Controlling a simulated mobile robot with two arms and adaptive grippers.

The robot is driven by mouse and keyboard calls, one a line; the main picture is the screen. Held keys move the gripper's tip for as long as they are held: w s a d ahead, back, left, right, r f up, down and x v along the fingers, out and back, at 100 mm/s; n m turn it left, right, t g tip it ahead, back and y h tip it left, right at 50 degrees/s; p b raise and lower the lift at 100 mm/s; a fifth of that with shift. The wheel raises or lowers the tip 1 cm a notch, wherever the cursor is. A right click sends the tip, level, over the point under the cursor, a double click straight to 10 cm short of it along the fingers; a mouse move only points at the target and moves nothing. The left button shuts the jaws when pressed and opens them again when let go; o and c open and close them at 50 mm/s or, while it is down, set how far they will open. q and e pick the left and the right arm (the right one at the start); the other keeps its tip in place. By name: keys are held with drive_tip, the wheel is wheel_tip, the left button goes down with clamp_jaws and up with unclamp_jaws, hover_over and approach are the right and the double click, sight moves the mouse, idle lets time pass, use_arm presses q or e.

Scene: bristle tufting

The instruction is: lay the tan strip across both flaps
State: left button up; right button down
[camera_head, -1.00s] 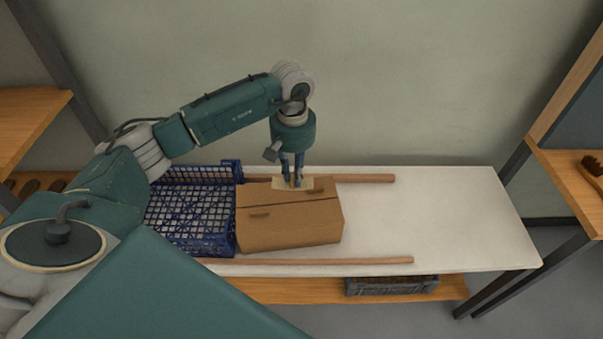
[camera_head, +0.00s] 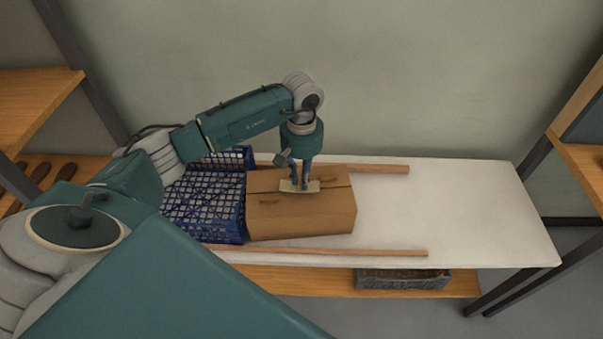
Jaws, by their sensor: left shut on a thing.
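My left gripper (camera_head: 300,185) is shut on the tan strip (camera_head: 288,187), a short pale piece, and points down over the box top. The strip appears at the seam between the two flaps, the far flap (camera_head: 270,180) and the near flap (camera_head: 300,206). I cannot tell whether it touches the cardboard. The brown cardboard box (camera_head: 305,222) sits on the white table with its flaps folded flat. My right gripper is not in view.
A blue plastic crate (camera_head: 205,205) stands just left of the box. Wooden rails run along the back (camera_head: 375,169) and front (camera_head: 375,252) of the white table (camera_head: 455,210). The table's right part is clear. A grey bin (camera_head: 402,280) sits on the shelf below.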

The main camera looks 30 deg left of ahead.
use_arm(q)
drive_tip(key=shift+f, duration=0.1)
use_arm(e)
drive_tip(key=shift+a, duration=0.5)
use_arm(q)
drive_tip(key=shift+f+b, duration=0.65)
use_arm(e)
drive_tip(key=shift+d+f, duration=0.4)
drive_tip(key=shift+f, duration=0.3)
use_arm(q)
drive_tip(key=o, duration=0.8)
drive_tip(key=shift+o, duration=0.2)
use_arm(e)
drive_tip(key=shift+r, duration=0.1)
use_arm(q)
drive_tip(key=shift+r, duration=0.1)
